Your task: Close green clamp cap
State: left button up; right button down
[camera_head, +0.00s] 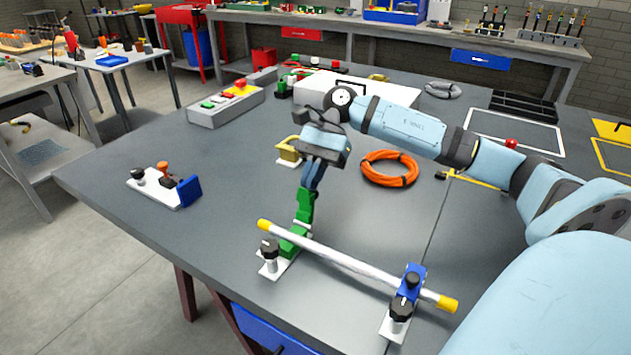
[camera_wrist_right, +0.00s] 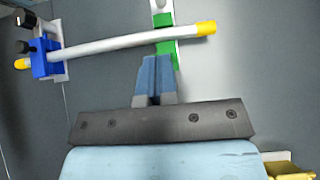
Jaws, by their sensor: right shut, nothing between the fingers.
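The green clamp (camera_head: 295,240) sits on a white base plate near the table's front edge. Its green cap (camera_head: 305,204) stands up, open, behind the white bar. The white bar (camera_head: 340,262) with yellow ends lies across the green clamp and the blue clamp (camera_head: 410,283). My right gripper (camera_head: 309,187) is shut and empty, pointing down at the upper end of the cap. In the right wrist view, its fingertips (camera_wrist_right: 158,58) are at the green part (camera_wrist_right: 164,47); I cannot tell whether they touch. My left gripper is not in view.
An orange cable coil (camera_head: 389,168) lies behind the bar. A yellow clamp (camera_head: 289,150) stands behind my right gripper. A white plate with a blue open cap (camera_head: 188,191) is at the left. The table between that plate and the green clamp is clear.

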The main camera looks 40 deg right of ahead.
aim_at(274, 242)
jog(key=a+h+b, duration=0.1)
jog(key=a, duration=0.1)
jog(key=s+a+h+b, duration=0.1)
jog(key=a+b, duration=0.1)
jog(key=a, duration=0.1)
jog(key=shift+s+t, duration=0.2)
jog(key=shift+t, duration=0.2)
jog(key=a+b, duration=0.1)
jog(key=a+f+b, duration=0.1)
jog(key=shift+s+a+b, duration=0.3)
jog(key=shift+s, duration=0.05)
jog(key=shift+s+a+f+b, duration=0.15)
jog(key=shift+a+f+b, duration=0.1)
jog(key=shift+a+b, duration=0.25)
jog(key=shift+s+a+f+b, duration=0.15)
jog(key=shift+a+f+b, duration=0.1)
jog(key=shift+a+b, duration=0.2)
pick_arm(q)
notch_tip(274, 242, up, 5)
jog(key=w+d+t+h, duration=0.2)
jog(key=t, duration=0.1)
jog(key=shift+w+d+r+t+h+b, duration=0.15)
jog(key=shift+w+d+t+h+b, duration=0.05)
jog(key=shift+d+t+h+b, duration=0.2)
pick_arm(e)
jog(key=shift+s+a+f, duration=0.1)
jog(key=shift+a+f, duration=0.15)
jog(key=shift+a, duration=0.15)
